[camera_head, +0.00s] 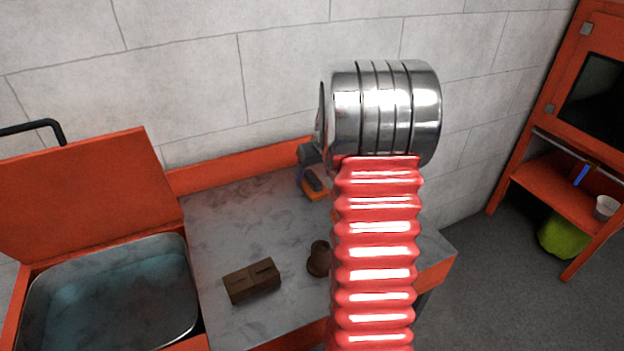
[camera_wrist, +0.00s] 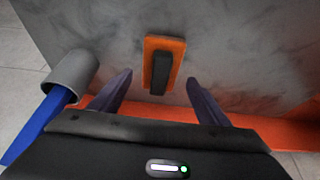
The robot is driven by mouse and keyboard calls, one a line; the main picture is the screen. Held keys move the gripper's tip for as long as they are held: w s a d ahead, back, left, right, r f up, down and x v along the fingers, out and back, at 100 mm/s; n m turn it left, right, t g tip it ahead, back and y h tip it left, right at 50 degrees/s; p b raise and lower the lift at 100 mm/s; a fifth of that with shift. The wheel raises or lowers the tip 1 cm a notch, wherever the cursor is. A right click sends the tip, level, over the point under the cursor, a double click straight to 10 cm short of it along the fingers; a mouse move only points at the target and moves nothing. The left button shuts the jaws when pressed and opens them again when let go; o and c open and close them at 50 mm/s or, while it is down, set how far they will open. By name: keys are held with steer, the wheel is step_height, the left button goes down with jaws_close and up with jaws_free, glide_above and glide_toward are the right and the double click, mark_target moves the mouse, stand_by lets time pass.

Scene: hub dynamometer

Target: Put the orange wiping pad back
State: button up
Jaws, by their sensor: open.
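The orange wiping pad (camera_wrist: 163,43) has a dark bar-shaped handle and lies flat on the grey bench top near its orange edge. In the wrist view it sits between and just beyond my two fingers. My gripper (camera_wrist: 159,77) is open, with a finger on each side of the handle and gaps visible on both sides. I cannot tell its exact height above the pad. In the head view the pad (camera_head: 318,194) shows partly, at the back of the bench beside my arm. My arm hides part of that area.
A grey cup (camera_wrist: 72,74) with a blue handle-like piece (camera_wrist: 35,125) is close to my left finger. A brown block (camera_head: 252,280) and a brown knobbed piece (camera_head: 318,259) stand on the bench (camera_head: 225,225). A water-filled basin (camera_head: 190,270) is at left, an orange shelf (camera_head: 560,191) at right.

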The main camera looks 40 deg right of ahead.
steer(key=v, duration=0.8)
steer(key=shift+r, duration=0.2)
steer(key=shift+s, duration=0.1)
steer(key=shift+a, duration=0.1)
steer(key=s+a+r+n, duration=0.1)
steer(key=s+a+r, duration=0.15)
steer(key=a, duration=0.45)
steer(key=s+a+r, duration=0.1)
steer(key=a+r, duration=0.2)
steer(key=a, duration=0.5)
steer(key=s+a+r+n, duration=0.1)
steer(key=s+a+r, duration=0.1)
steer(key=a, duration=0.5)
steer(key=s+a+f+n+t+y, duration=0.1)
steer(key=s+a, duration=1.3)
steer(key=shift+s, duration=0.4)
